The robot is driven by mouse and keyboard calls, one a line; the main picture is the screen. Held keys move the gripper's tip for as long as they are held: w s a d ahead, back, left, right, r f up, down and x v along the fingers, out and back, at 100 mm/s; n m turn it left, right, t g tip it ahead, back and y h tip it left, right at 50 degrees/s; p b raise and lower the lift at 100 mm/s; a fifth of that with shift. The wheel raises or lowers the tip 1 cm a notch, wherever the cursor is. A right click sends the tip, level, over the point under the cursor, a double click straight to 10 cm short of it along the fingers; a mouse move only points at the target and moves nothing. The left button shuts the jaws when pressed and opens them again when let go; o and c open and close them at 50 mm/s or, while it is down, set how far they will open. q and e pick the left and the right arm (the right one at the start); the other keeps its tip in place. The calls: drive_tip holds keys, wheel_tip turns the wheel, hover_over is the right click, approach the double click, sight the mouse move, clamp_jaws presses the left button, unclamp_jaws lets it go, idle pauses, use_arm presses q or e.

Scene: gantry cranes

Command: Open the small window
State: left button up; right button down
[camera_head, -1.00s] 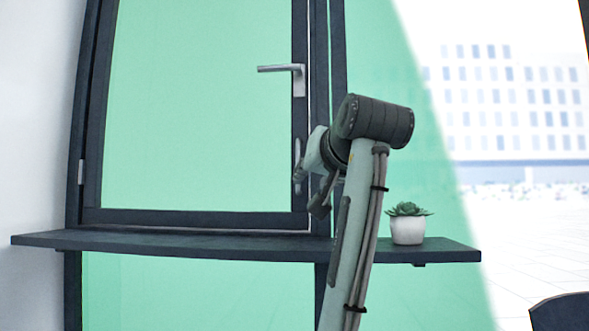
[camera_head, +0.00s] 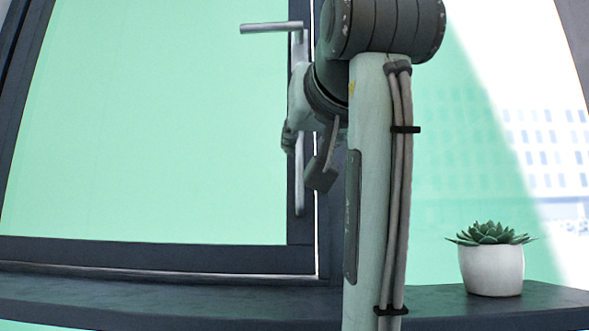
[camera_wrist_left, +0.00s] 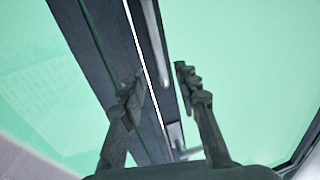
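The small window (camera_head: 160,130) is a green-tinted pane in a dark frame, and it looks shut. A grey lever handle (camera_head: 268,28) sits high on its right frame, pointing left. Below it is a grey vertical pull bar (camera_head: 299,203), partly hidden by my arm. My left gripper (camera_head: 305,160) is in front of this bar. In the left wrist view, my left gripper (camera_wrist_left: 158,80) is open, with one finger on each side of the bar's end (camera_wrist_left: 163,78). I cannot tell whether they touch. My right gripper is out of view.
A dark ledge (camera_head: 150,302) runs below the window. A succulent in a white pot (camera_head: 491,268) stands on it, right of my left arm. A fixed green pane (camera_head: 440,180) is behind the arm. Pale buildings show outside.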

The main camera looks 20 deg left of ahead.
sight(300, 154)
use_arm(q)
drive_tip(key=shift+x, duration=3.85)
drive_tip(key=shift+r, duration=0.1)
clamp_jaws()
